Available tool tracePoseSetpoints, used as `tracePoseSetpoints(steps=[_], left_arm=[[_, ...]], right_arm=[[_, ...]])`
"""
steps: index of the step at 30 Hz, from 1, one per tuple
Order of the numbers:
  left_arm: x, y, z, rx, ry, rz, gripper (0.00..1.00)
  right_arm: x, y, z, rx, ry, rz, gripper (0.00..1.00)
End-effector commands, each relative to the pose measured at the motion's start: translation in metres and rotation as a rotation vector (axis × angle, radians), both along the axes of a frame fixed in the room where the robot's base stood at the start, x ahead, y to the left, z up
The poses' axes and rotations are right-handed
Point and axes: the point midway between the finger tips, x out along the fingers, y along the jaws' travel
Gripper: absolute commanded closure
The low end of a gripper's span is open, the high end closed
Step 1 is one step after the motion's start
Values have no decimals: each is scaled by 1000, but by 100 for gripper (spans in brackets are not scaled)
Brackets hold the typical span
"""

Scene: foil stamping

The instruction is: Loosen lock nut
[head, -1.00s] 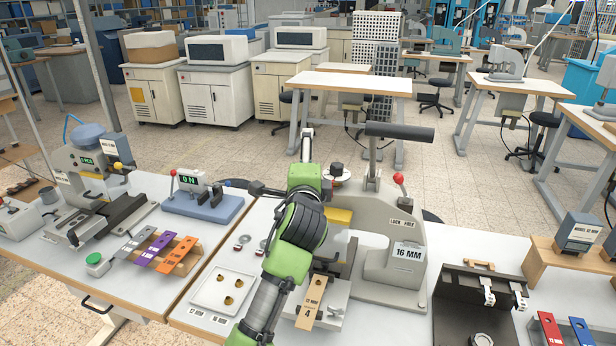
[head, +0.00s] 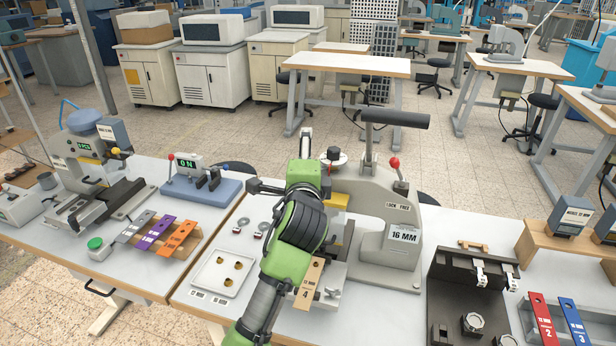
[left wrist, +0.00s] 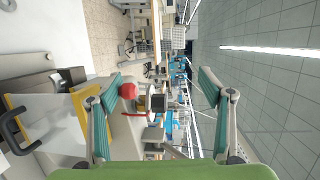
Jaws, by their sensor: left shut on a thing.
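A grey press (head: 400,205) labelled LOCK FREE and 16 MM stands on the middle table. It has a long black handle (head: 394,118), a red-knobbed lever (head: 394,162) and a small black knob on a pale disc (head: 334,154). My left arm covers part of its left side. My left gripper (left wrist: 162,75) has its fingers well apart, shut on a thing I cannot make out. I cannot pick out the lock nut. My right gripper is not in view.
A white tray (head: 206,280) with brass pieces lies left of my arm. A tan plate marked 4 (head: 309,284) lies at the press front. A dark fixture (head: 440,290) and numbered red and blue strips (head: 542,318) are right. Another press (head: 87,150) stands left.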

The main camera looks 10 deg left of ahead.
Motion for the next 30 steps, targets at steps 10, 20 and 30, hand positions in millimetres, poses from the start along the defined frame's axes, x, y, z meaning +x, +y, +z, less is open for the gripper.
tracePoseSetpoints(steps=[10,20,30], left_arm=[[-26,-5,31,-5,-59,-6,44],[-49,-9,28,-6,-53,-6,68],[-73,-12,23,-6,-43,-5,68]], right_arm=[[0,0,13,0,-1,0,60],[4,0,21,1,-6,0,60],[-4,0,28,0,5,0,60]])
